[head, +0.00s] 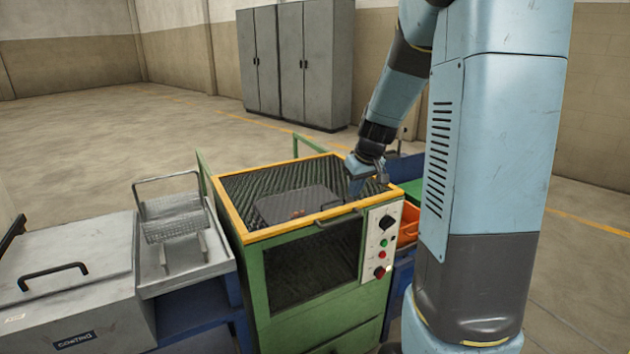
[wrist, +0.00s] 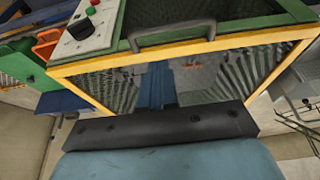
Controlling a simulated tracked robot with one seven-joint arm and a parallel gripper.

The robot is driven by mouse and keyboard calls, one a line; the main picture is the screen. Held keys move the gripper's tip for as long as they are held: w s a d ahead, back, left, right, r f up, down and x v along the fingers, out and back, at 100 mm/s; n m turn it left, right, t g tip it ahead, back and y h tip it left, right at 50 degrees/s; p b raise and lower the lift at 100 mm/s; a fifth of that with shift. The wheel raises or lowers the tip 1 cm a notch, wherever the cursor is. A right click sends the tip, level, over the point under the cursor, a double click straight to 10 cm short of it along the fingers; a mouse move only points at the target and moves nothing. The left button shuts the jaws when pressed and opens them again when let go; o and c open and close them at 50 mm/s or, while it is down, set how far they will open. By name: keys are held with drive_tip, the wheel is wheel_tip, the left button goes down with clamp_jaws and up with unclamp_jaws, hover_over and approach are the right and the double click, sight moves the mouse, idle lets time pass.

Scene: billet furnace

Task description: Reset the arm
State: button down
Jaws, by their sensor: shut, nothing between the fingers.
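My arm reaches down from the upper right in the head view. My gripper (head: 356,186) hangs over the right side of the green furnace cabinet (head: 322,325) with its yellow-edged mesh top. It is close to the dark handle (head: 340,217) at the front edge. My gripper is shut and holds nothing. It looks small and partly dark in the head view, so whether it touches the cabinet is hard to tell. In the wrist view, the handle (wrist: 170,32) and yellow frame lie ahead of the dark bar and blue body of my wrist.
A control panel (head: 381,243) with knobs and buttons is on the cabinet's front right, with an orange bin (head: 408,225) beyond it. A wire basket (head: 172,218) sits on a tray at left, beside a grey lidded box (head: 75,285). Grey lockers (head: 297,62) stand behind open floor.

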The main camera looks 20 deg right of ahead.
drive_tip(key=s+a+r, duration=0.8)
drive_tip(key=s+r, duration=0.2)
drive_tip(key=s, duration=0.2)
drive_tip(key=s+a+r+m, duration=0.1)
drive_tip(key=s+r, duration=0.1)
drive_tip(key=s, duration=0.5)
drive_tip(key=s+a+r+m+t, duration=0.1)
drive_tip(key=s+a, duration=0.1)
drive_tip(key=s, duration=0.6)
drive_tip(key=shift+a+r+t+h, duration=0.15)
drive_tip(key=shift+r+t+h, duration=0.15)
drive_tip(key=shift+r+h, duration=0.1)
drive_tip(key=c, duration=1.8)
unclamp_jaws()
